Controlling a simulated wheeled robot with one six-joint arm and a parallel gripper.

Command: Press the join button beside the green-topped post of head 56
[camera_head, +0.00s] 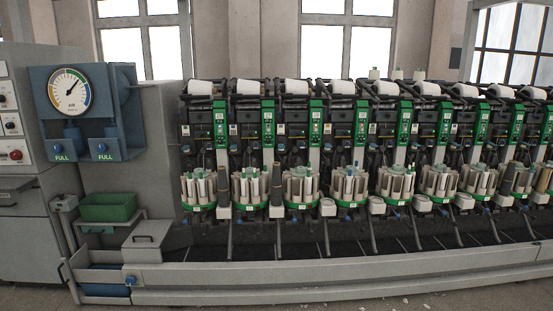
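A long row of winding heads crosses the picture, each with a narrow green-topped post (220,122) at its side. Another green-topped post (267,122) stands at the second head from the left, and a third post (315,122) to the right of that. Small dots and marks show on the posts' green faces, but the head numbers are too small to read. I cannot tell which head is 56 or make out its join button. My gripper is not in view.
A low grey rail (330,273) runs along the machine's front. Round bobbin magazines (300,185) stick out below the heads. At the left stand a pressure gauge (69,90), a green bin (107,207) and a control cabinet (14,120).

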